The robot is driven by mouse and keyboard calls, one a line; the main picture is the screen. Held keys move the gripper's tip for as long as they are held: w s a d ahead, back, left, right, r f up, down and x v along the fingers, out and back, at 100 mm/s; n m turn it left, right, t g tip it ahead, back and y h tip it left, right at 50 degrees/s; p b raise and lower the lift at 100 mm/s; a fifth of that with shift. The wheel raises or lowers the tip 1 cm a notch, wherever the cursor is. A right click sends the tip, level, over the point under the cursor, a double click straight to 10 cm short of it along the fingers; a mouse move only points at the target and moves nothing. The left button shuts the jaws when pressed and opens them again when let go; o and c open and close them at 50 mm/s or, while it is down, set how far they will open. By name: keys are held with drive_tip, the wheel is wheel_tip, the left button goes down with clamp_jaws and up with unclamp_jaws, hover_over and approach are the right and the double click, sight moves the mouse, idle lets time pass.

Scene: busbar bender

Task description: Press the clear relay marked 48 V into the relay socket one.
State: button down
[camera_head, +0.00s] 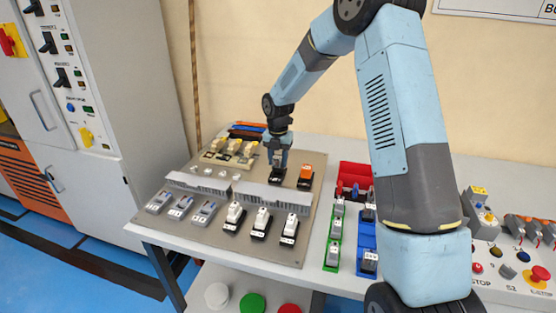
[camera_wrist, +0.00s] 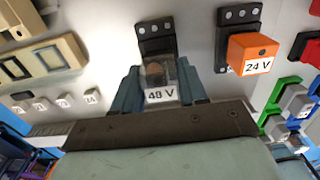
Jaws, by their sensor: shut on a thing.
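The clear relay marked 48 V (camera_wrist: 160,82) is between the two fingers of my gripper (camera_wrist: 160,88), which is shut on it. Its white label faces the wrist camera. The relay overlaps the lower part of a black relay socket (camera_wrist: 156,30), whose upper end with screw holes shows beyond it. I cannot tell whether the relay is fully down in that socket. No socket number is readable. In the head view my gripper (camera_head: 278,158) is right over this black socket (camera_head: 277,177), and the relay is hardly visible there.
An orange relay marked 24 V (camera_wrist: 253,54) sits in a second black socket (camera_wrist: 238,16) close on the right. Beige terminal parts (camera_wrist: 40,65) are on the left. A grey slotted duct (camera_head: 262,190) crosses the panel (camera_head: 200,240) in front. Green and blue bins with relays stand to the right.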

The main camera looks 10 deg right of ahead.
sight(278, 156)
drive_tip(key=shift+f, duration=1.2)
idle(0.6)
drive_tip(key=c, duration=0.5)
unclamp_jaws()
wheel_tip(278, 156, up, 14)
drive_tip(key=shift+f, duration=0.15)
